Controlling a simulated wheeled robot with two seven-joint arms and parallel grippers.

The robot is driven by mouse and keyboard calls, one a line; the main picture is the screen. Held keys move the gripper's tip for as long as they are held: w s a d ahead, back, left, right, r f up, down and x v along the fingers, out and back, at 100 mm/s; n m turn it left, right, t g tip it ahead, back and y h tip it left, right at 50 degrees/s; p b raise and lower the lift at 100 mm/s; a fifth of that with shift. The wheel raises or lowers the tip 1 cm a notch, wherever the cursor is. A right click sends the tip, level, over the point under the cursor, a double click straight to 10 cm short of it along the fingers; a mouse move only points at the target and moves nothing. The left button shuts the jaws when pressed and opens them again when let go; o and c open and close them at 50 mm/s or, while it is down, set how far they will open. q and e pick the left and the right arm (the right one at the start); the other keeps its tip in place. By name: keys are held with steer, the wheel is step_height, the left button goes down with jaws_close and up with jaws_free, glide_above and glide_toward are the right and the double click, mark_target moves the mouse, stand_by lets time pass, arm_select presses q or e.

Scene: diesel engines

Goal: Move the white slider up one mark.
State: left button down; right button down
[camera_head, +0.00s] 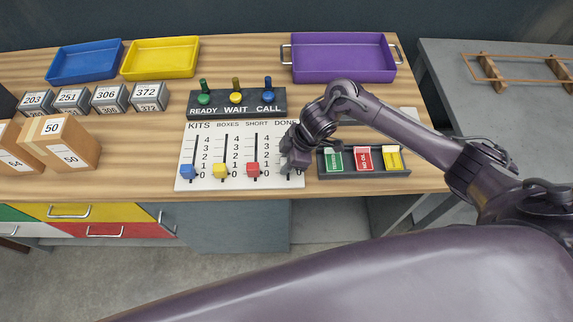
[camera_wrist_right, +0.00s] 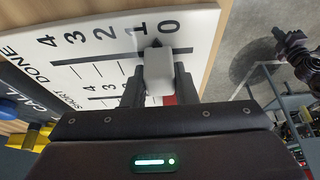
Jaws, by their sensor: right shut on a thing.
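The white slider (camera_wrist_right: 158,68) sits in the DONE slot of the white slider board (camera_head: 212,180). My right gripper (camera_wrist_right: 158,88) is shut on the white slider, one finger on each side. In the head view the right gripper (camera_head: 292,163) comes down over the DONE column and hides most of the slider. My left gripper is not in view.
The blue (camera_head: 188,171), yellow (camera_head: 220,170) and red (camera_head: 253,169) sliders stand near 0. A dark panel (camera_head: 237,100) with three knobs lies behind the board. A dark tray (camera_head: 362,172) with green, red and yellow cards lies to the right.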

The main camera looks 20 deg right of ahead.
steer(key=shift+w+d, duration=0.25)
steer(key=shift+w, duration=0.75)
steer(key=c, duration=1.2)
jaws_free()
steer(key=shift+s, duration=0.1)
steer(key=shift+o, duration=0.2)
steer(key=b+v, duration=0.1)
steer(key=v, duration=0.6)
steer(key=shift+r, duration=0.4)
steer(key=shift+d, duration=0.15)
